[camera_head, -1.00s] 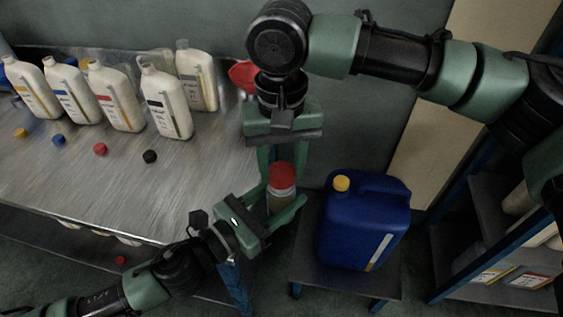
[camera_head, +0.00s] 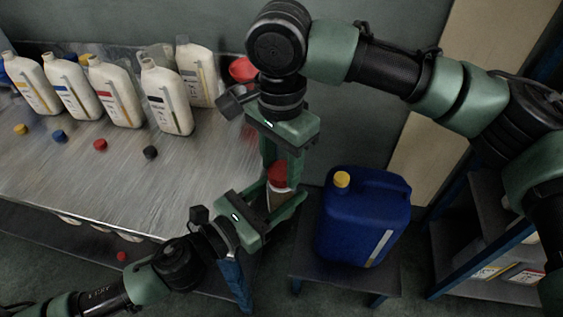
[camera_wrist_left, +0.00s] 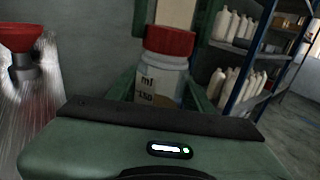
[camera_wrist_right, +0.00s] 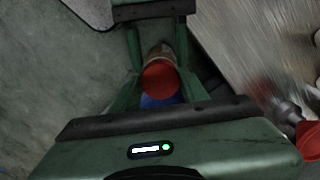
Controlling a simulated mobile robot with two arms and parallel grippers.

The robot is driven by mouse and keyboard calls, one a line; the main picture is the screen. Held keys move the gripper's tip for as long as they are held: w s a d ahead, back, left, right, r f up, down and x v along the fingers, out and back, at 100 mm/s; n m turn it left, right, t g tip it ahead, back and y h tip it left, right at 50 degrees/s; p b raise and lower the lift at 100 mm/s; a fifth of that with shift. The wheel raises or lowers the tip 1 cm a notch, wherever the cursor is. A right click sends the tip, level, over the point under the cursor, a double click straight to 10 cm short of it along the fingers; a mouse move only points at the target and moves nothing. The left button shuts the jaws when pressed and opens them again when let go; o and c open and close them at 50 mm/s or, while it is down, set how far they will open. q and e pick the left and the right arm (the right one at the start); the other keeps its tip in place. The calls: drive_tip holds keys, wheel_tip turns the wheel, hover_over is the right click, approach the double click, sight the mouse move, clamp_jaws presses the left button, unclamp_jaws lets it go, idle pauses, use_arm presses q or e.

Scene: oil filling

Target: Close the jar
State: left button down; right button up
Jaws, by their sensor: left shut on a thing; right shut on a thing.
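The jar (camera_wrist_left: 160,82) is clear with a label and some brownish contents, and stands upright in the left wrist view. Its red lid (camera_wrist_left: 169,41) sits on top of it. In the head view the lid (camera_head: 279,173) shows between the grippers. My left gripper (camera_head: 275,203) is shut on the jar body from the side. My right gripper (camera_head: 281,170) comes down from above and is shut on the red lid, which also shows in the right wrist view (camera_wrist_right: 160,77). Whether the lid is fully tightened cannot be seen.
A metal table (camera_head: 100,185) at left holds several white bottles (camera_head: 115,95), loose coloured caps (camera_head: 100,145) and a red funnel (camera_head: 243,70). A blue canister (camera_head: 362,225) with a yellow cap stands on a low dark stand (camera_head: 310,262) at right. Shelves (camera_head: 470,225) stand further right.

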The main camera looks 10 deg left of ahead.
drive_tip(key=m, duration=0.4)
drive_tip(key=shift+m, duration=0.3)
drive_tip(key=m, duration=0.3)
drive_tip(key=shift+a+m, duration=0.1)
drive_tip(key=shift+m, duration=0.3)
drive_tip(key=shift+w, duration=0.1)
drive_tip(key=o, duration=1.3)
drive_tip(key=shift+r, duration=2.25)
